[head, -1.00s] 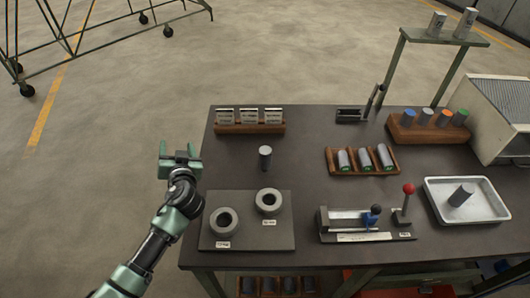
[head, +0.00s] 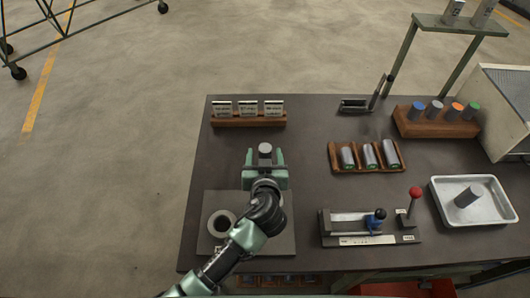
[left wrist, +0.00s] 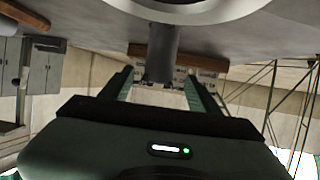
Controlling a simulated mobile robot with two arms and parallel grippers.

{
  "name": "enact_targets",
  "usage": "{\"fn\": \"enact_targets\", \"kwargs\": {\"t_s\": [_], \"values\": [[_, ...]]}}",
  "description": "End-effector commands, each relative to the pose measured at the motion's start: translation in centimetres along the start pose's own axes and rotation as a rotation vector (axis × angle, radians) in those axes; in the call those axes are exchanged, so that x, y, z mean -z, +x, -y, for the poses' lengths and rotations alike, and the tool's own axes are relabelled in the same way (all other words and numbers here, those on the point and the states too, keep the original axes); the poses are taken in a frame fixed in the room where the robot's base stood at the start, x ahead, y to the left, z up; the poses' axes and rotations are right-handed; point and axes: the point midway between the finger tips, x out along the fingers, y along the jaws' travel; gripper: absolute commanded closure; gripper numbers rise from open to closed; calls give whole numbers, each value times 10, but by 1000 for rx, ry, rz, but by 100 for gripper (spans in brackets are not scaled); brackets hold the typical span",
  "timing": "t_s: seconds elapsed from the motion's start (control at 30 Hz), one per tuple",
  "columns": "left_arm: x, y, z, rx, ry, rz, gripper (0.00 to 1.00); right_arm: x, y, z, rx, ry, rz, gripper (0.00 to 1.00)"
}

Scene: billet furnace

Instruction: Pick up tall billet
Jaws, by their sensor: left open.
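A plain grey billet (head: 265,149) stands upright alone on the dark table. My left gripper (head: 265,160) is open just on its near side, with the fingertips close to either side of it. Whether they touch it I cannot tell. In the left wrist view, which looks upside down, the billet (left wrist: 162,52) shows between and beyond the two fingers (left wrist: 156,80). My right gripper is not in view.
A grey plate (head: 285,241) with a ring (head: 221,222) lies under my left arm. A wooden card holder (head: 247,122) stands beyond the billet. A rack of several cylinders (head: 368,168) and a lever fixture (head: 368,239) are to the right.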

Motion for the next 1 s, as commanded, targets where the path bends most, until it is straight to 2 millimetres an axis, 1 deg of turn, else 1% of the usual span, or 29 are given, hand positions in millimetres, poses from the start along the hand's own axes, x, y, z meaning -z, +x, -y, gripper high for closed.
{"fn": "enact_targets", "kwargs": {"t_s": [0.03, 0.1, 0.2, 0.3, 0.47, 0.5, 0.57, 0.6, 0.67, 0.7, 0.73, 1.0], "values": [[5, 7, -2, 1, 4, -2, 38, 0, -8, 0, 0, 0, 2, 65], [4, 17, -2, 1, 4, -1, 38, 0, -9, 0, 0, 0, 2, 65], [2, 27, -2, 0, 3, 0, 38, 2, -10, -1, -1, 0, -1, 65], [1, 30, -2, 0, 2, 1, 38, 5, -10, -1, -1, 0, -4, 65], [0, 31, -2, 0, 1, 1, 38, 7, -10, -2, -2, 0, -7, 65], [0, 31, -2, 0, 1, 1, 41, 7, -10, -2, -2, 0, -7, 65], [0, 31, -2, 0, 1, 1, 58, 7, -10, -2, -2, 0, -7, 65], [0, 31, -2, 0, 1, 1, 69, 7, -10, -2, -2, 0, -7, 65], [0, 31, -2, 0, 1, 1, 86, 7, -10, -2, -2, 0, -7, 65], [0, 31, -2, 0, 1, 1, 97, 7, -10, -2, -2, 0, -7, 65], [0, 31, -2, 0, 1, 1, 100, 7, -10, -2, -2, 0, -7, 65], [4, 30, -2, -1, 0, -5, 100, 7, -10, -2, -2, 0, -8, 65]]}}
